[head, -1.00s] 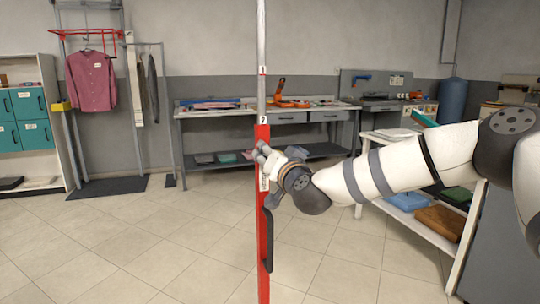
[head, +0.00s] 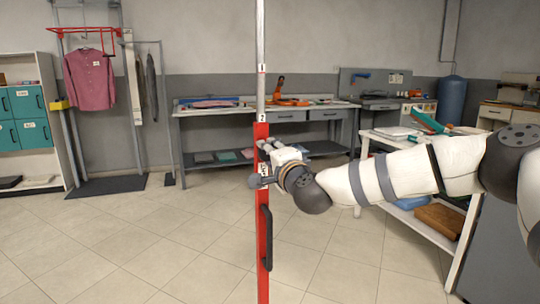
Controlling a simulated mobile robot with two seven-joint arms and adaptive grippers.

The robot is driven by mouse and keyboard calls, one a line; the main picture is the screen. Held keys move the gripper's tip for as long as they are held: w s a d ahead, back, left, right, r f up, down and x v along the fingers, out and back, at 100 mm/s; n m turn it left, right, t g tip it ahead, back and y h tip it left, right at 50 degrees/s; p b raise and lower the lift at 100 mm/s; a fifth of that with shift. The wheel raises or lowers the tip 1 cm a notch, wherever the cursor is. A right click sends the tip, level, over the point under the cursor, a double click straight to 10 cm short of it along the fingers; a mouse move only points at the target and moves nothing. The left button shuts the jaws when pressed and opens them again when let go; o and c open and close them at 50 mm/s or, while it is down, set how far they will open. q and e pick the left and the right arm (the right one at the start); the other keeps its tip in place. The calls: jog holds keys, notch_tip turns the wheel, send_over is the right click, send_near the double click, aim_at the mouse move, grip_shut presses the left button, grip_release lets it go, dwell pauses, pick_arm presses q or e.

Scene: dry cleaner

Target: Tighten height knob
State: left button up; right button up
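A tall pole stands upright in the middle of the head view. Its lower part is a red post (head: 263,225) with a dark handle on its right side, and a thin grey tube (head: 261,60) rises from its top. My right gripper (head: 262,163) is at the upper part of the red post, in front of it. A dark rounded part shows at the post's left edge by the gripper; I cannot tell whether it is the height knob or a fingertip. The gripper covers this spot, so its grip is unclear. My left gripper is out of view.
A grey workbench (head: 220,112) with tools and cloths stands behind the pole. A white shelf table (head: 375,138) with folded items is at the right, behind my arm. A pink shirt (head: 90,80) hangs on a rack at the left. The tiled floor in front is clear.

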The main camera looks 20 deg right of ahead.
jog(key=shift+f+m, duration=0.15)
jog(key=shift+m, duration=0.65)
jog(key=shift+a, duration=0.1)
jog(key=o, duration=1.1)
jog(key=shift+o, duration=0.2)
jog(key=s, duration=1.2)
jog(key=shift+d, duration=0.25)
